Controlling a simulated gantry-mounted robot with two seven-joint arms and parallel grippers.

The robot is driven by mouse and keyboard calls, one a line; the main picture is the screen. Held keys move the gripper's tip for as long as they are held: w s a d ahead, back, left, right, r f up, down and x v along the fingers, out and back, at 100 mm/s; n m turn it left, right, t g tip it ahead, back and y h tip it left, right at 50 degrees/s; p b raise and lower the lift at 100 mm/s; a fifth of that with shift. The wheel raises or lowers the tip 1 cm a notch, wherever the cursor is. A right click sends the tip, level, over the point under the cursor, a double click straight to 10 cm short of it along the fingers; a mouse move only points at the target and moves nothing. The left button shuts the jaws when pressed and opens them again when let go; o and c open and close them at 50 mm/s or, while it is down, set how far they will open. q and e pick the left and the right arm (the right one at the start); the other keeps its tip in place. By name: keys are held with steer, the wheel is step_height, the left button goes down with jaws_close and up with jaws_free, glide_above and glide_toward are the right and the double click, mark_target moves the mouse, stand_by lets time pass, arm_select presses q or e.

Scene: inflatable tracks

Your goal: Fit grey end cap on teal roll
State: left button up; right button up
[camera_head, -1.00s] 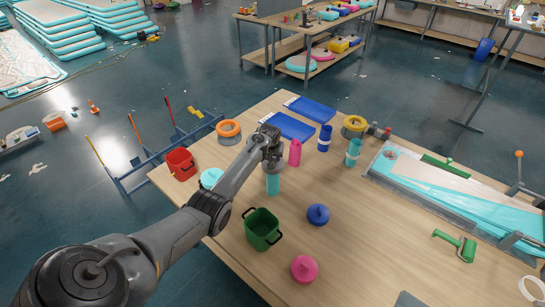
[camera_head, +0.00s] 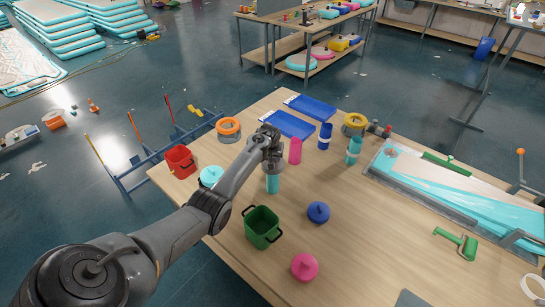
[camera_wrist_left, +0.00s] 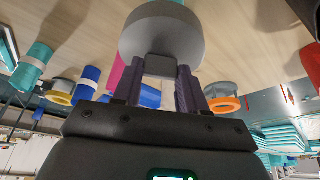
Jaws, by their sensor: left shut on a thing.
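My left gripper (camera_head: 272,155) reaches over the table and points down. It is shut on the grey end cap (camera_wrist_left: 160,42), with the cap's knob between its fingers in the left wrist view (camera_wrist_left: 160,78). The teal roll (camera_head: 272,184) stands upright directly below the gripper. The grey cap is over the roll's top end; I cannot tell whether it is touching or seated. Only a thin teal sliver shows beyond the cap in the wrist view. My right gripper is not in view.
A green bin (camera_head: 262,228), a blue cap (camera_head: 318,212) and a pink cap (camera_head: 305,267) lie in front of the roll. A pink roll (camera_head: 295,151), blue roll (camera_head: 325,137) and banded teal roll (camera_head: 354,151) stand behind. A red bucket (camera_head: 180,162) is at the left edge.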

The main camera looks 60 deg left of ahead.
arm_select(q)
steer(key=shift+f+b, duration=0.55)
steer(key=shift+f, duration=0.3)
steer(key=o, duration=1.1)
steer(key=shift+r, duration=0.15)
step_height(320, 180, up, 4)
steer(key=p, duration=0.4)
steer(key=shift+r+p, duration=1.35)
steer(key=shift+p, duration=0.25)
